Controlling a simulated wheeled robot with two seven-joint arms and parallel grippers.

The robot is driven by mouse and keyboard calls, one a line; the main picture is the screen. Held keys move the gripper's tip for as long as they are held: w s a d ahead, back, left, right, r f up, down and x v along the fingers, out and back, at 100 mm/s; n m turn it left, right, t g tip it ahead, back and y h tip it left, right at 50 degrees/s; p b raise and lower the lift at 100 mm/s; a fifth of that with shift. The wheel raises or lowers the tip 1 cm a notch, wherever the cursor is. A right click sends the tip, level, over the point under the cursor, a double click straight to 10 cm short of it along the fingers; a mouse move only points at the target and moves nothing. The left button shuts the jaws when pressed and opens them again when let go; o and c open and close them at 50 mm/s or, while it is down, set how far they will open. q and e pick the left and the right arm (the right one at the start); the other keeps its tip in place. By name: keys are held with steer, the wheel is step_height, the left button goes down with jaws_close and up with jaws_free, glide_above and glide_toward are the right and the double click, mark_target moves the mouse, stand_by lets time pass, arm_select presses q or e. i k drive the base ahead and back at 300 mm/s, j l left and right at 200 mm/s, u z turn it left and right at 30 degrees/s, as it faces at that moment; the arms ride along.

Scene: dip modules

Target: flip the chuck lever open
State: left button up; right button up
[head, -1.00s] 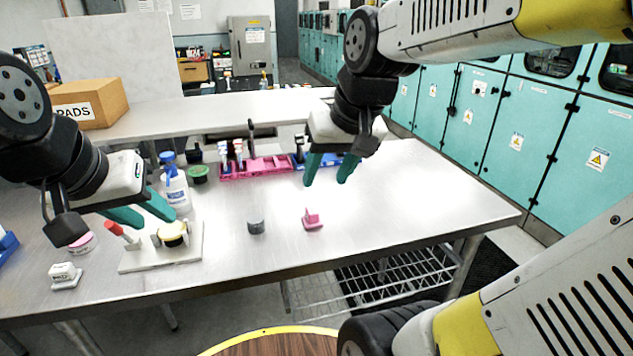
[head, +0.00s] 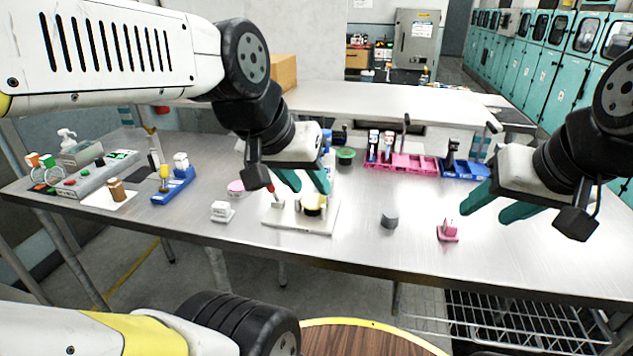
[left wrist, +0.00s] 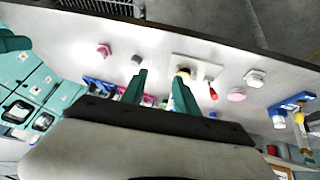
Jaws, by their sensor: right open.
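The chuck fixture is a white plate (head: 290,218) on the table, carrying a yellow-topped round part with a dark body (head: 312,205) between pale jaws. A lever with a red tip (head: 271,188) stands at its left side, partly behind my left arm. My left gripper (head: 308,184) is open above and behind the plate, with green fingers and nothing between them. In the left wrist view the plate (left wrist: 205,66), red lever (left wrist: 213,94) and yellow part (left wrist: 184,73) lie beyond the fingers (left wrist: 160,85). My right gripper (head: 500,208) is open and empty above the right side of the table.
A grey cylinder (head: 389,218) and a pink block (head: 447,231) lie right of the plate. A white block (head: 222,211) and a pink disc (head: 236,187) lie left. Pink (head: 412,166) and blue (head: 463,170) racks stand behind. A control box (head: 95,174) is far left.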

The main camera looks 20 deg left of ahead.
mark_target(271, 189)
steer(key=k+l+u, duration=0.1)
steer(key=k+l, duration=0.15)
steer(key=l, duration=0.25)
steer(key=k+l+u, duration=0.1)
steer(key=k+l, duration=0.2)
steer(key=l, duration=0.15)
